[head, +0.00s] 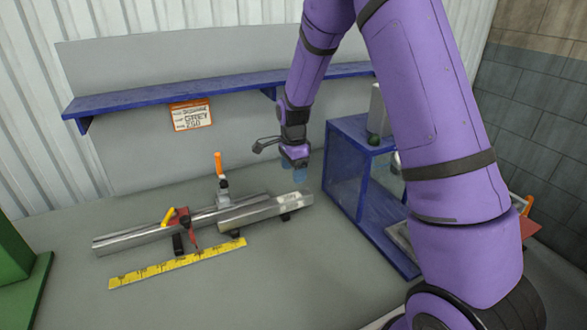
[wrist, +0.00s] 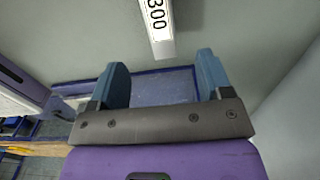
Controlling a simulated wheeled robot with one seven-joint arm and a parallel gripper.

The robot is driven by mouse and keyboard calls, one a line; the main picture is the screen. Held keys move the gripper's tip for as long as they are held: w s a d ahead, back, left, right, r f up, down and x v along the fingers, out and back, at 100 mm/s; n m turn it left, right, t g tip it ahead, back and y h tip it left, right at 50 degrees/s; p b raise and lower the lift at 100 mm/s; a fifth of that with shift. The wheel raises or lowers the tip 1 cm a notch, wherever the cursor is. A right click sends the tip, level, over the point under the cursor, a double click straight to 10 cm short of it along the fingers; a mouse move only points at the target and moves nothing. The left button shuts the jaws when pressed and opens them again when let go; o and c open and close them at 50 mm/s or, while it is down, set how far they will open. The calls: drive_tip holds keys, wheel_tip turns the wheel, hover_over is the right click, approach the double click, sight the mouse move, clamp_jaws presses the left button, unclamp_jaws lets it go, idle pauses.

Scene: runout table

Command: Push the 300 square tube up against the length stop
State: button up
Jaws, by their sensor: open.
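The 300 square tube (head: 262,212) is a short bright metal bar lying on dark supports at the middle of the table. Its printed 300 label (wrist: 157,15) and near end show at the top of the wrist view. The length stop (head: 184,229) appears to be the red piece with a yellow lever, left of the tube; a small gap seems to lie between them. My gripper (head: 293,172) is open, its blue fingers apart, near the tube's right end and apparently above it. In the wrist view the tube end lies beyond the fingertips (wrist: 162,70), with nothing between them.
A long metal bar (head: 125,240) lies behind the stop, beside an orange-handled clamp (head: 219,168). A yellow ruler (head: 178,263) lies in front. A blue rack (head: 345,160) stands close right of my gripper; a blue shelf (head: 150,100) runs behind.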

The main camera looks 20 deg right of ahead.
sight(292, 196)
wheel_tip(292, 196, down, 11)
drive_tip(key=shift+r, duration=0.2)
idle(0.3)
drive_tip(key=c, duration=1.2)
drive_tip(key=shift+a, duration=0.2)
